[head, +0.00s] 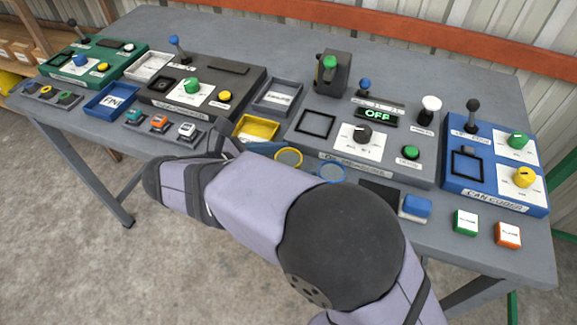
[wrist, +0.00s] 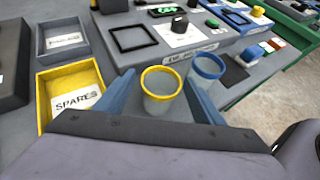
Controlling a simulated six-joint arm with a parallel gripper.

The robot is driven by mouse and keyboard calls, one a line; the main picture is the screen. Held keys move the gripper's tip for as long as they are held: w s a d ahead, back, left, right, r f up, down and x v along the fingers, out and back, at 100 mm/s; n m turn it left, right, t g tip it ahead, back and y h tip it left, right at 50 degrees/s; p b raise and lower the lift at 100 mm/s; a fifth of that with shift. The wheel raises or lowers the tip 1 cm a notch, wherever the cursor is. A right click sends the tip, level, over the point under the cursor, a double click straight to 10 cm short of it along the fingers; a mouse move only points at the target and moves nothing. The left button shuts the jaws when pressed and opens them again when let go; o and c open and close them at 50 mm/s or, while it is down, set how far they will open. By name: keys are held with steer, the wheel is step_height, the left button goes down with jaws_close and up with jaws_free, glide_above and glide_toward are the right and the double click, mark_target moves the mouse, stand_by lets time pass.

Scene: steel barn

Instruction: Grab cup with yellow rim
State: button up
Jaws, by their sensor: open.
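The cup with the yellow rim (wrist: 161,98) is grey and stands upright on the table, between the two blue fingers of my gripper (wrist: 159,78). The fingers are open, one on each side, with visible gaps to the cup. In the head view the yellow-rimmed cup (head: 288,158) shows just beyond my arm, which hides its lower part and most of my gripper. A similar cup with a blue rim (wrist: 206,67) stands right beside it, just beyond the right finger. It also shows in the head view (head: 331,172).
A yellow SPARES tray (wrist: 42,102) lies left of the gripper, with a grey tray (wrist: 41,42) behind it. A grey control panel (head: 330,158) stands right behind the cups. A blue block (head: 417,206) and small green and orange boxes (head: 508,235) sit along the front edge to the right.

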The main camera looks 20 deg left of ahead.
steer(key=shift+c, duration=0.6)
steer(key=c, duration=0.9)
steer(key=shift+c, duration=0.4)
steer(key=shift+r, duration=0.1)
